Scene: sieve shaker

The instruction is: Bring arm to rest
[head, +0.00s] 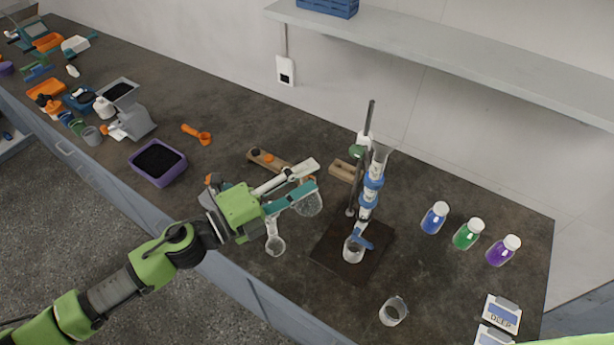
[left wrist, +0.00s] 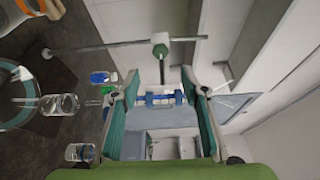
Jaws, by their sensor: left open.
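My left gripper (head: 308,184) is above the bench, left of the burette stand (head: 362,160). Its fingers are apart and nothing is held between them. The open fingers also show in the left wrist view (left wrist: 165,93), with the stand's rod and green clamp beyond them. Glass vessels stand behind and below the gripper in the head view and are partly hidden by it; a small flask (head: 275,245) shows just under it. My right gripper is out of view.
A beaker (head: 353,250) stands on the stand's dark base. Another beaker (head: 393,311) is nearer the front. Blue, green (head: 468,234) and purple bottles stand at right. A purple tray (head: 157,163) is at left. A wall shelf (head: 450,55) runs above the bench.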

